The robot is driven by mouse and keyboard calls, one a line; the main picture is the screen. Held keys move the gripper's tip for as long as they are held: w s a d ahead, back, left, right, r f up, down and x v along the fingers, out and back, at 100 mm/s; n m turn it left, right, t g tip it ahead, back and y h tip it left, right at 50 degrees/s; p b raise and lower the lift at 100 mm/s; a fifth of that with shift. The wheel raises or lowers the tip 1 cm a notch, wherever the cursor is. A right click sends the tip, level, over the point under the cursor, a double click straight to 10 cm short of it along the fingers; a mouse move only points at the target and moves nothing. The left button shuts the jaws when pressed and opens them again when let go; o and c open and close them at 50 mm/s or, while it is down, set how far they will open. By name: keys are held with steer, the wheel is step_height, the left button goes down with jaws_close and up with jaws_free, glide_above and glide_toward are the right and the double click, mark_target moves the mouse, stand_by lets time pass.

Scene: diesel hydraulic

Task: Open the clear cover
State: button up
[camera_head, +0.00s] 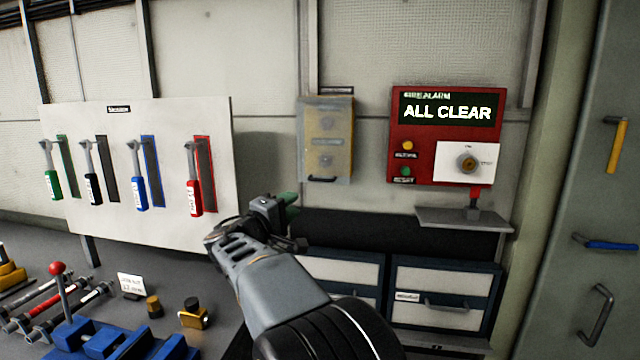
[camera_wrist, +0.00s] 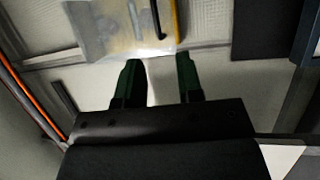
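The clear cover (camera_head: 326,135) is a see-through yellowish panel over a wall box, left of the red fire alarm panel. It looks closed, with two round knobs faintly visible behind it and a dark handle (camera_head: 322,179) at its lower edge. My gripper (camera_head: 290,202) is below and left of the cover, apart from it. In the wrist view, my gripper's two green fingers (camera_wrist: 158,72) are spread with nothing between them. The cover (camera_wrist: 120,30) shows beyond the fingertips at the top, with its dark handle (camera_wrist: 157,18) and a yellow edge.
The fire alarm panel (camera_head: 403,135) reads "ALL CLEAR", with a grey shelf (camera_head: 464,218) below it. A white board (camera_head: 120,215) with several coloured-handled tools hangs at left. Drawers (camera_head: 443,290) stand below. A bench with blue and red equipment is at lower left.

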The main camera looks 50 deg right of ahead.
mark_target(320, 180)
steer(key=p+x, duration=0.1)
steer(key=x, duration=0.3)
steer(key=p+x, duration=0.1)
steer(key=x, duration=0.3)
steer(key=r+p+x, duration=0.1)
steer(key=p+x, duration=0.1)
steer(key=x, duration=0.2)
steer(key=shift+w, duration=0.1)
steer(key=shift+x, duration=0.8)
steer(key=shift+f, duration=0.15)
steer(key=shift+c, duration=0.2)
jaws_close()
steer(key=shift+a, duration=0.15)
